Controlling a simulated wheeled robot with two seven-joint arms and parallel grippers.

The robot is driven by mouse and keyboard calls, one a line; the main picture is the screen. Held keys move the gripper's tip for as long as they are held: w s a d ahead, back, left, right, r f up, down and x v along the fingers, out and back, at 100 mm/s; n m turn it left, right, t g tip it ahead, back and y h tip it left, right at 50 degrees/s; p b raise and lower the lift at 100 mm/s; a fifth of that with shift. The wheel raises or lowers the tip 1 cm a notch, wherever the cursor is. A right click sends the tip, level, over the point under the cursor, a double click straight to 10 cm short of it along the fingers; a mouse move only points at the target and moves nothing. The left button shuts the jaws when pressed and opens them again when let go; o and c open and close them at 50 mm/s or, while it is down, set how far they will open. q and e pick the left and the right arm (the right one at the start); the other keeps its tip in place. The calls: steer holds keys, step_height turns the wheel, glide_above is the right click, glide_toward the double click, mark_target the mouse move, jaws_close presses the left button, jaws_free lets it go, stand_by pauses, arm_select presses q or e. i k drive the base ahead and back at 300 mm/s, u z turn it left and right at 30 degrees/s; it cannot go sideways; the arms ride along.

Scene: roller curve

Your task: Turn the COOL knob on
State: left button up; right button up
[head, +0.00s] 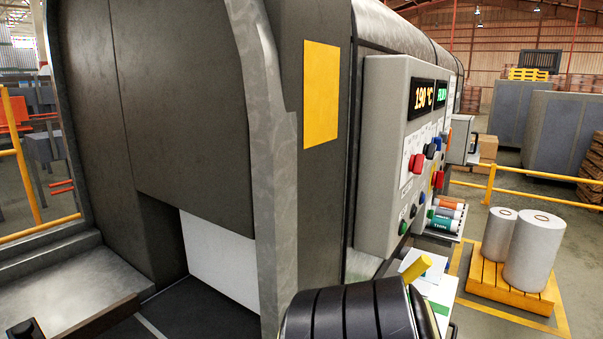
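The grey control panel (385,150) is on the machine's right side and is seen at a steep angle. Its displays read 190 °C (424,98) in orange and a partly cut-off green word (441,94). Below them are a red knob (417,163), a dark knob (429,151), a blue knob (437,144) and another red knob (438,178). The labels are too small to read, so I cannot tell which knob is COOL or how it is set. Neither gripper shows clearly in the head view.
A shelf with coloured tubes (445,213) is below the panel. Paper rolls (535,250) stand on a yellow pallet, and yellow railings (540,187) cross behind.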

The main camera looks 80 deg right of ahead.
mark_target(438, 141)
steer(key=z, duration=0.9)
steer(key=k, duration=1.2)
steer(key=z, duration=1.95)
steer(key=i, duration=0.95)
steer(key=u, duration=0.05)
